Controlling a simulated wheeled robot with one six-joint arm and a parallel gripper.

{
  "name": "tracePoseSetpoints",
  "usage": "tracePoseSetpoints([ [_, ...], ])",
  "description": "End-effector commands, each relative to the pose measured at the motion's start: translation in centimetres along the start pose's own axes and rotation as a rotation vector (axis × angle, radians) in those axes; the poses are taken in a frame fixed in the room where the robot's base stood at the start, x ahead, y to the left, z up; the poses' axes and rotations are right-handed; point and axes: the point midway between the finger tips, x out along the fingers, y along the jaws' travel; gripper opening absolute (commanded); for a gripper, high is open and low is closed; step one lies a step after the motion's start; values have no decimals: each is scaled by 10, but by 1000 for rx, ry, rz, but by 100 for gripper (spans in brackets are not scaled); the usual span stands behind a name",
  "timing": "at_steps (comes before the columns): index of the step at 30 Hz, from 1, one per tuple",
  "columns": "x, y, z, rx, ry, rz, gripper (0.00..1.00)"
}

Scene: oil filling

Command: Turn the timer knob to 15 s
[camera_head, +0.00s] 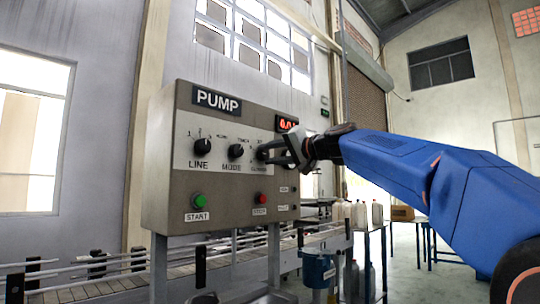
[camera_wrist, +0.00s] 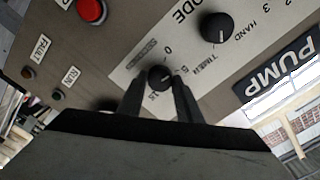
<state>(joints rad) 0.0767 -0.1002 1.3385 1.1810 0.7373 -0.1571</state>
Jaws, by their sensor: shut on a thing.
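The pump panel (camera_head: 165,190) is a grey box with a row of black knobs. The marks 0 and 15 show around the knob in the wrist view. Its pointer is too small to read surely. In the head view my gripper (camera_head: 278,152) reaches the knob from the right and partly hides it.
The mode knob (camera_head: 235,151) is just left of the timer knob, with the line knob (camera_head: 202,146) further left. Below are the green start button (camera_head: 198,201) and red stop button (camera_head: 262,198). A red display (camera_head: 287,124) is above my gripper.

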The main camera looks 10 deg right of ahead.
Motion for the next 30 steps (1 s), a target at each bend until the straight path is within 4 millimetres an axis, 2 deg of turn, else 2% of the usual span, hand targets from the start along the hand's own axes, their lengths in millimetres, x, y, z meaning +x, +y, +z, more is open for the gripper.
tracePoseSetpoints([
  [30,0,2,0,965,1,2,10],
])
